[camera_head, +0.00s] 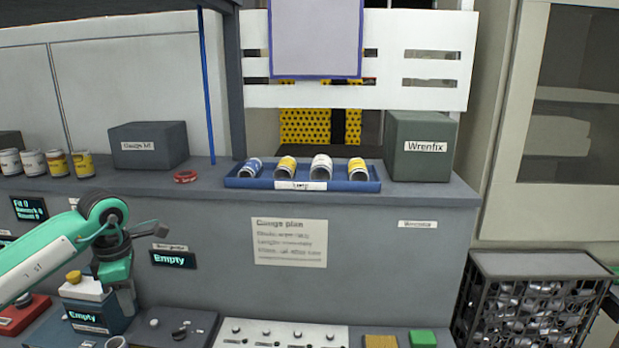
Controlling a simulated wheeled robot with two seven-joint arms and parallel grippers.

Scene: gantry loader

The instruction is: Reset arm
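My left arm comes in from the left, green and white with a dark wrist. Its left gripper (128,300) points down beside a small dark blue box (92,312) labelled "Empty". The fingertips are small and partly hidden, so I cannot tell whether they are open or shut. I see nothing clearly held in it. My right gripper is not in view.
A blue tray (302,185) with several cans stands on the grey ledge, between a "Gauge kit" box (148,145) and a "Wrenfix" box (421,147). More cans stand at left. A red ring (186,176) lies nearby. A dark crate (533,258) of metal parts stands right.

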